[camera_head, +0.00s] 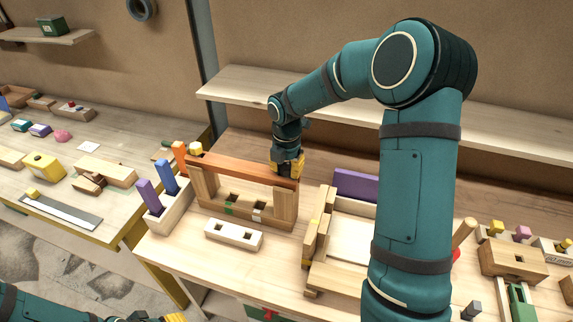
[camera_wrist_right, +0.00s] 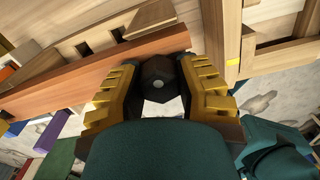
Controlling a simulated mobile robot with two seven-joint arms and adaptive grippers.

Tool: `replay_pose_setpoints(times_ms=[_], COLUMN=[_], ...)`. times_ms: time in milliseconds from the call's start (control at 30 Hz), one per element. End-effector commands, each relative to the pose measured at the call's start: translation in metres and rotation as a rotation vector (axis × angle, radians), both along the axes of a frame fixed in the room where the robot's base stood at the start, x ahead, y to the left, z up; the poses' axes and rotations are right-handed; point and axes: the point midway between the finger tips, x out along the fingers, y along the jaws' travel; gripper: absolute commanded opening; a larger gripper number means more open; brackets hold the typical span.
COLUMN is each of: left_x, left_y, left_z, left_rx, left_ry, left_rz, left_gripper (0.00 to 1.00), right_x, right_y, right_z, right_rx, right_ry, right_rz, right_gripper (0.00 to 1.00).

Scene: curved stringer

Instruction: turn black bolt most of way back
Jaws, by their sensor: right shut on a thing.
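The black bolt (camera_wrist_right: 157,80) shows in the right wrist view as a dark faceted head with a pale round centre. It sits between the two yellow fingers of my right gripper (camera_wrist_right: 158,70), which is shut on it. The bolt is beside the reddish-brown beam (camera_wrist_right: 75,77). In the head view my right gripper (camera_head: 288,164) is at the right end of this beam (camera_head: 235,169), on its far side, and the bolt cannot be made out there. My left gripper (camera_head: 160,318) shows only partly at the bottom left edge, away from the workpiece; its opening is unclear.
The beam rests on wooden uprights (camera_head: 284,206) of a frame on the bench. A pale block with square holes (camera_head: 233,235) lies in front. A holder with purple and blue pieces (camera_head: 170,210) stands left. A shelf (camera_head: 250,85) runs behind my right arm.

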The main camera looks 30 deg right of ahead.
Motion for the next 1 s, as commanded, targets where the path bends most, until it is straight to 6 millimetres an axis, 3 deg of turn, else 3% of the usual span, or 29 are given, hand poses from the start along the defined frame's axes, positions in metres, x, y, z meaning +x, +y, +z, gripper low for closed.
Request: replay_pose_setpoints(times_ms=[300,433,700,1000], left_x=[0.0,0.0,0.0,0.0], left_y=[0.0,0.0,0.0,0.0], left_z=[0.004,0.015,0.012,0.012], left_rx=[0.0,0.0,0.0,0.0], left_ry=[0.0,0.0,0.0,0.0], left_rz=[0.0,0.0,0.0,0.0], left_gripper=[0.47,0.47,0.47,0.47], right_x=[-0.001,-0.001,-0.001,0.0], right_y=[0.0,-0.001,0.0,0.0], right_z=[0.0,0.002,0.001,0.001], right_rx=[0.0,0.002,0.001,0.0], right_ry=[0.004,0.004,0.002,0.001], right_rz=[0.041,0.208,0.508,0.533], right_gripper=[0.0,0.0,0.0,0.0])
